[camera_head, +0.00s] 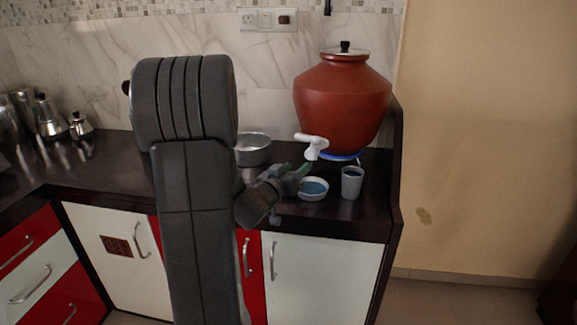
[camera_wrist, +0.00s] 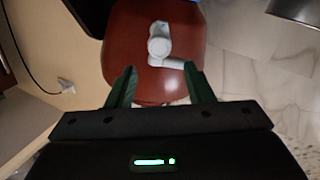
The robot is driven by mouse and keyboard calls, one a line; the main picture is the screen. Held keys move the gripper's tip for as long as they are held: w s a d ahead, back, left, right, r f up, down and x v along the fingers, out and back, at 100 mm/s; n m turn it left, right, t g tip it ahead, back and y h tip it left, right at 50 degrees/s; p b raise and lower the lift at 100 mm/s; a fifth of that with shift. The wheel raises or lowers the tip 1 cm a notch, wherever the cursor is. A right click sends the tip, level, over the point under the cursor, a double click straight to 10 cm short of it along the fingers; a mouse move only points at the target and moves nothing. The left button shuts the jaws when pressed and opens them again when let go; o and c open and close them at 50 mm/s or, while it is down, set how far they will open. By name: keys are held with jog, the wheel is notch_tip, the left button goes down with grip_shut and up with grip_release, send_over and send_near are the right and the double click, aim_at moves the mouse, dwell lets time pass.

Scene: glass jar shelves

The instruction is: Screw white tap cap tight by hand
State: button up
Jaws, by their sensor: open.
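The white tap (camera_head: 311,146) sticks out from the lower front of a round red-brown water pot (camera_head: 343,102) with a metal lid. In the wrist view the white tap (camera_wrist: 162,46) shows against the pot (camera_wrist: 130,28), its round white cap (camera_wrist: 159,46) facing the camera. My gripper (camera_head: 301,172) is just below and left of the tap in the head view. In the wrist view its two green fingers (camera_wrist: 157,86) are spread apart with nothing between them. The tap lies beyond the fingertips, apart from them.
A small bowl (camera_head: 313,196) and a grey cup (camera_head: 352,183) stand on the dark counter (camera_head: 290,217) below the tap. A metal pot (camera_head: 253,154) stands behind my arm. Metal vessels (camera_head: 80,125) are at the far left. A dark side panel (camera_head: 396,165) borders the counter at right.

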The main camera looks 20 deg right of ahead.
aim_at(309, 155)
jog(key=shift+x, duration=3.7)
jog(key=shift+w, duration=0.1)
jog(key=shift+c, duration=0.2)
